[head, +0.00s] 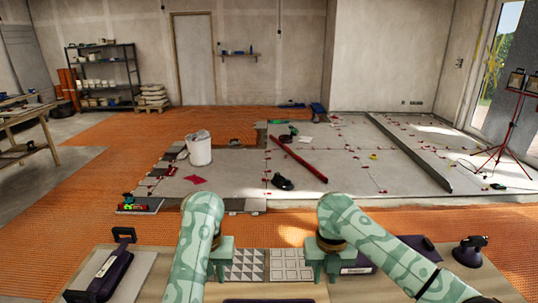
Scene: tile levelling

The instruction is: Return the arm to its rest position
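My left arm comes in from the bottom left, and its green gripper (222,262) hangs over the front work surface, beside a patterned tile sample. The forearm covers part of this gripper, so its finger gap is not clear. My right arm comes in from the bottom right. Its gripper (326,266) hangs over the same surface, with two prongs apart and nothing seen between them. The two grippers stand apart, with two patterned grey panels (248,263) and (291,263) between them. Neither gripper is seen holding anything.
A dark purple handled tool (107,276) lies at front left; a dark suction-cup-like tool (470,250) is at front right. Beyond lie orange matting (100,165) and grey tiled floor with a white bucket (200,149), red bar (298,160) and long grey bar (408,150).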

